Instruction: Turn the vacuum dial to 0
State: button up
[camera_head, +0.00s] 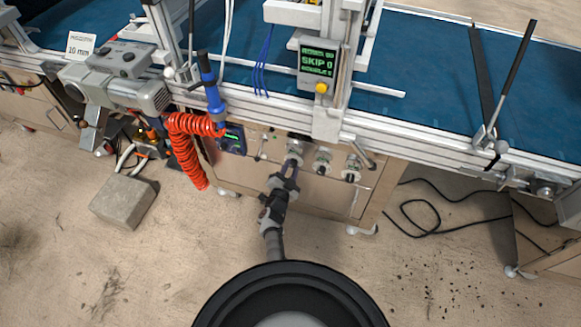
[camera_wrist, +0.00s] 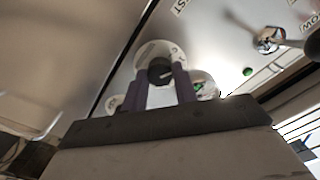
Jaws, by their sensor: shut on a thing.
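A black dial knob (camera_wrist: 160,70) with a pale pointer mark sits on a round, light plate in the wrist view. Its scale numbers are too small to read, so I cannot tell its setting. My gripper (camera_wrist: 161,82) is shut on this knob, with one dark purple finger on each side. In the head view my gripper (camera_head: 288,168) reaches up to the leftmost dial (camera_head: 294,147) of a row of three on the front panel below the conveyor. The fingers partly hide that dial. No label naming it as vacuum is readable.
Two more dials (camera_head: 322,162) (camera_head: 351,170) sit close on the right. A red coiled hose (camera_head: 188,150) hangs left of the panel, beside a small blue display (camera_head: 232,139). In the wrist view a metal lever (camera_wrist: 268,40) and green lamp (camera_wrist: 247,71) stand right of the knob.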

jog(key=n+p, duration=0.1)
jog(key=n, duration=0.4)
jog(key=shift+n, duration=0.3)
dwell(0.4)
jog(key=o, duration=1)
jog(key=shift+c, duration=0.2)
jog(key=p+v, duration=0.2)
jog(key=v, duration=1.2)
